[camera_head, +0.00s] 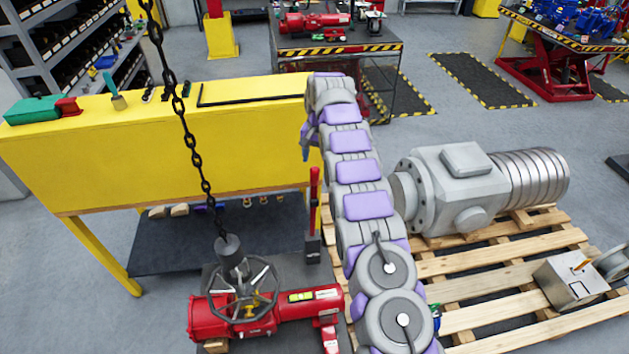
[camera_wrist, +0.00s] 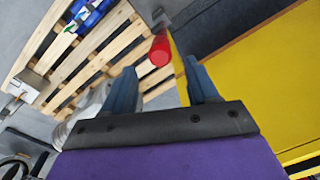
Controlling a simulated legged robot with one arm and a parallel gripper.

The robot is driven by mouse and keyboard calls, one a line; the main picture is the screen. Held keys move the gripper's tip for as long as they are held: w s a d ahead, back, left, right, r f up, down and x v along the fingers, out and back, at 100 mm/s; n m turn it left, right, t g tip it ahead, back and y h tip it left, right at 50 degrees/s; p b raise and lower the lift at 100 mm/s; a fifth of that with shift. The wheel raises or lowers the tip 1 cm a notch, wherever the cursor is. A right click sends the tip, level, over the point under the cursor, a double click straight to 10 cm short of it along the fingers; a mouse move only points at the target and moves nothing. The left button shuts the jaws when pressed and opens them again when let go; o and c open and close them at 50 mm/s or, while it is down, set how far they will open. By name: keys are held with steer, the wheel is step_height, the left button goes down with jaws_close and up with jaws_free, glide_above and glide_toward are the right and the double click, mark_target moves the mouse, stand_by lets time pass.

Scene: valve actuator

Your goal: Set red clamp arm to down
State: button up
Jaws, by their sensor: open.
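The red clamp arm (camera_head: 314,192) stands upright in the head view, rising from a dark clamp base (camera_head: 312,244) beside the red valve actuator (camera_head: 262,312). In the wrist view, the round end of the red clamp arm (camera_wrist: 160,51) shows just beyond the fingertips, between them in the picture. My gripper (camera_wrist: 161,70) is open and empty, with its two blue fingers spread. I see no contact between the fingers and the red arm. In the head view my gripper (camera_head: 305,146) is mostly hidden by my own arm; only a bluish bit shows above the clamp arm's top.
A yellow bench (camera_head: 150,150) stands close behind the clamp. A chain (camera_head: 190,135) hangs over the actuator's handwheel (camera_head: 245,290). A wooden pallet (camera_head: 490,270) with a grey motor (camera_head: 455,190) lies to the right of my arm.

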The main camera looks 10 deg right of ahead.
mark_target(314, 175)
steer(key=f, duration=0.5)
steer(key=f+p, duration=0.1)
steer(key=f, duration=0.2)
steer(key=shift+w+a+f, duration=0.1)
steer(key=shift+a+f, duration=0.1)
steer(key=shift+a, duration=0.1)
steer(key=shift+c, duration=0.2)
jaws_close()
